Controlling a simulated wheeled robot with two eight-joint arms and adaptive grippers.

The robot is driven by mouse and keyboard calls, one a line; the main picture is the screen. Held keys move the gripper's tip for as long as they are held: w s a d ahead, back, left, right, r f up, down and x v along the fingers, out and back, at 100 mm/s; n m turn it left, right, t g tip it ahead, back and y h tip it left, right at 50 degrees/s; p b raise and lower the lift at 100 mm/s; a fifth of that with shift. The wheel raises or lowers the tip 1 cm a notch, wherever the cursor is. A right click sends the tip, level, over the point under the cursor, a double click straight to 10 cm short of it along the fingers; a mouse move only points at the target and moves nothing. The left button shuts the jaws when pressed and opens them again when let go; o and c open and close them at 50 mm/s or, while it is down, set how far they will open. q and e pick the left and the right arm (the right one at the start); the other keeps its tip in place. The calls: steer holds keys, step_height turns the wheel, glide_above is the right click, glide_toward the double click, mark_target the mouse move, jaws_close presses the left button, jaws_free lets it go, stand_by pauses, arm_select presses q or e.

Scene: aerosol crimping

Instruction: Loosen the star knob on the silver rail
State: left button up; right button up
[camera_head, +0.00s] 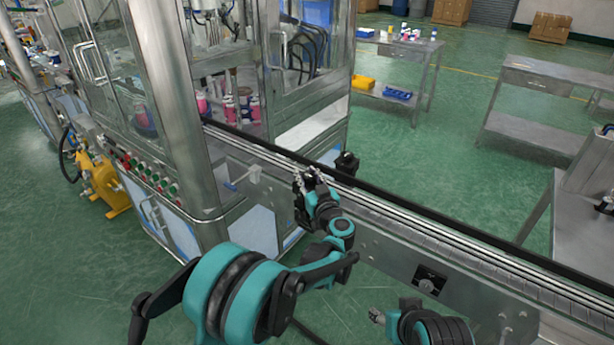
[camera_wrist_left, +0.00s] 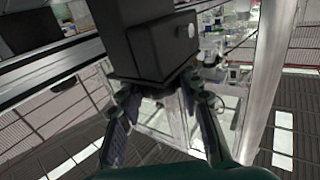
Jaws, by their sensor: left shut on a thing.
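The silver rail (camera_head: 440,244) runs diagonally from the machine towards the lower right. My left gripper (camera_head: 311,180) is at its near side, with its fingers closed around part of a black block (camera_head: 302,212). In the left wrist view this dark block (camera_wrist_left: 150,48) fills the upper middle, with a small pale round piece on its face, and the fingertips (camera_wrist_left: 160,92) meet its lower part on both sides. I cannot make out a star-shaped knob; the fingers may hide it. My right gripper (camera_head: 377,315) is low, apart from the rail; its opening is too small to read.
A glass-walled machine (camera_head: 165,110) stands at the left of the rail. A second black block (camera_head: 346,163) sits across the rail. A dark square plate with a round piece (camera_head: 428,282) is on the rail's near side. Metal tables (camera_head: 530,75) stand behind; green floor between is clear.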

stand_by(0.4)
arm_select(q)
steer(key=o, duration=1.2)
steer(key=v, duration=1.2)
steer(key=shift+w+d, duration=0.1)
steer(key=shift+d, duration=0.05)
